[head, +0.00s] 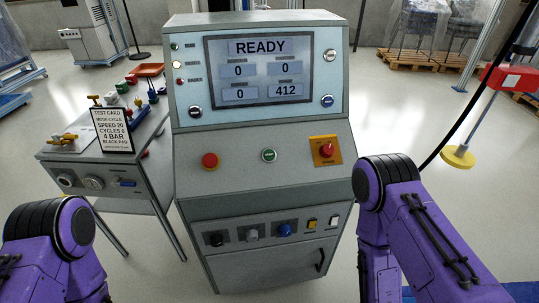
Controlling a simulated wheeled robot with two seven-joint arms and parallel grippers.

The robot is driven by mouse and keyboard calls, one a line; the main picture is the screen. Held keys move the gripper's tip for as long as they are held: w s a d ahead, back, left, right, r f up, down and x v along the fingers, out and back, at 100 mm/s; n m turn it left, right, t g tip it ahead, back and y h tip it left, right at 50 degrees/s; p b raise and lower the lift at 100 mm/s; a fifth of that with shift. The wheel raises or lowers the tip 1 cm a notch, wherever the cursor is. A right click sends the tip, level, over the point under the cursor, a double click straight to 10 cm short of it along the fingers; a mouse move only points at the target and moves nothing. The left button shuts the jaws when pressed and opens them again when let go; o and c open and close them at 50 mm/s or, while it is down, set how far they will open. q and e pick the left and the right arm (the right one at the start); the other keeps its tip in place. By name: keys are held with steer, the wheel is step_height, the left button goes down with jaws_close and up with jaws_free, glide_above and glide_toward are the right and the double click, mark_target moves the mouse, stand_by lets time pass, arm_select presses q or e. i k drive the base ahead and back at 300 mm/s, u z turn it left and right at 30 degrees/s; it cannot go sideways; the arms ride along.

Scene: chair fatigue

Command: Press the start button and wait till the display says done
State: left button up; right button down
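The grey control console (232,205) stands upright in front of me. Its display (262,68) reads READY, with smaller fields showing 0, 0, 0 and 412. On the sloped panel below are a green-ringed button (269,155) in the middle, a red button (209,160) to its left, and a red knob on a yellow plate (326,150) to its right. No label on the green button is readable, so I cannot confirm that it is the start button. Only purple links of my two arms show, low at the left and right; both grippers are out of view.
A side table (110,165) at the left holds valves and a test card (113,130) reading mode cycle, speed 20, cycles 6, 4 bar, black pad. Knobs and switches line the console's lower panel (260,229). A red box on a yellow-based post (458,157) stands at the right.

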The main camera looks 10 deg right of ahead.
mark_target(268, 154)
steer(key=u, duration=2.2)
steer(key=i, duration=0.75)
steer(key=z, duration=2.7)
